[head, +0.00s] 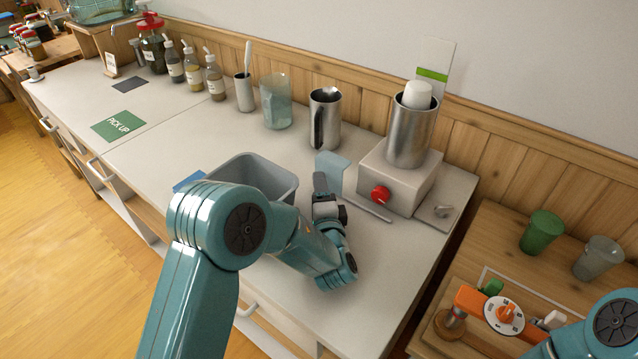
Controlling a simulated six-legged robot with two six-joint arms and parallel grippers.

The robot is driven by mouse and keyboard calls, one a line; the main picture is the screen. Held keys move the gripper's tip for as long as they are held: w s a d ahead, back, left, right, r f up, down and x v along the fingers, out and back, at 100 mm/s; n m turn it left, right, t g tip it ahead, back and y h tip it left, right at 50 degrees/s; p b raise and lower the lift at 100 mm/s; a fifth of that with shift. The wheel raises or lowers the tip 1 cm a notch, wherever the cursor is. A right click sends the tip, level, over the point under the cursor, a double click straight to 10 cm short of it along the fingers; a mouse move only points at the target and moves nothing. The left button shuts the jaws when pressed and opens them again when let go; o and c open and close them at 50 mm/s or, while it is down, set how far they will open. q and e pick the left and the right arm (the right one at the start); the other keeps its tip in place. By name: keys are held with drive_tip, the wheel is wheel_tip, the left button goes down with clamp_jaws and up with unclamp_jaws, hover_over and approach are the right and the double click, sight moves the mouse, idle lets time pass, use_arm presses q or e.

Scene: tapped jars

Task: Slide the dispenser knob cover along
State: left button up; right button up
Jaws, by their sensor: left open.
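The dispenser (400,178) is a pale box with a steel cylinder (408,137) on top and a red knob (380,195) on its front left. A translucent pale-blue plate (334,168), which looks like the knob cover, stands left of the knob, apart from it. A thin grey rail (368,208) runs below the knob, and its left end is hidden behind my gripper. My left gripper (324,187) is open beside the plate's lower left. I cannot tell whether it touches the plate. My right arm shows at the bottom right, but its gripper is out of view.
A grey bin (252,172) stands behind my left forearm. A steel pitcher (325,118) and a glass jar (276,102) stand toward the wall. A lower wooden table at right holds an orange device (490,310) and two cups (542,232). The counter's front right is clear.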

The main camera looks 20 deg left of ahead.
sight(331, 181)
use_arm(q)
drive_tip(key=shift+w+a, duration=0.25)
drive_tip(key=shift+w, duration=0.3)
clamp_jaws()
drive_tip(key=d+b, duration=0.1)
drive_tip(key=s+d+b, duration=0.1)
drive_tip(key=d+b, duration=0.1)
drive_tip(key=d, duration=0.1)
drive_tip(key=shift+s+d+f+b, duration=0.1)
drive_tip(key=shift+s+f+b, duration=0.05)
drive_tip(key=shift+f+b, duration=0.15)
drive_tip(key=s+d+b, duration=0.1)
drive_tip(key=d, duration=0.1)
drive_tip(key=s+d+b, duration=0.1)
drive_tip(key=d+b, duration=0.1)
drive_tip(key=d, duration=0.1)
drive_tip(key=s+d+b, duration=0.1)
drive_tip(key=d+b, duration=0.1)
drive_tip(key=d, duration=0.1)
drive_tip(key=shift+s+r, duration=0.1)
drive_tip(key=shift+r, duration=0.15)
drive_tip(key=shift+d+r, duration=0.1)
drive_tip(key=shift+d, duration=0.2)
